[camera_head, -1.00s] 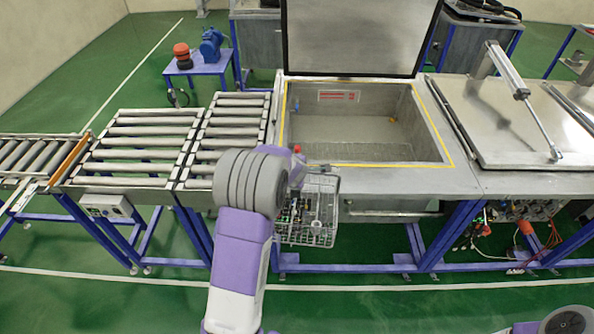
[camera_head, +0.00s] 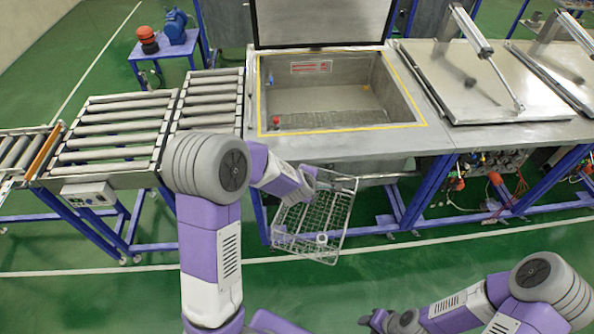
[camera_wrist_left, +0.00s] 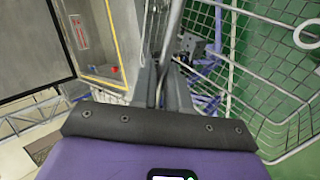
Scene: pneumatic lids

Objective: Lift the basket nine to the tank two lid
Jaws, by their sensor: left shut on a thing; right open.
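My left gripper (camera_head: 316,180) is shut on the upper rim of a wire-mesh basket (camera_head: 312,216). The basket hangs tilted in the air in front of the open tank (camera_head: 335,90), below its front edge. In the left wrist view the basket's mesh (camera_wrist_left: 262,60) fills the right side, beside the fingers (camera_wrist_left: 165,72). A round white tag is on the basket; its number is not readable. A closed metal lid (camera_head: 470,82) lies to the right of the open tank. I cannot tell which lid is tank two's. My right gripper (camera_head: 378,320) is open and empty at the bottom.
The open tank's raised lid (camera_head: 320,22) stands behind it. A roller conveyor (camera_head: 115,135) is at the left. Another closed lid (camera_head: 560,65) lies farther right. Pipes and valves (camera_head: 490,172) show under the frame. The green floor in front is mostly clear.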

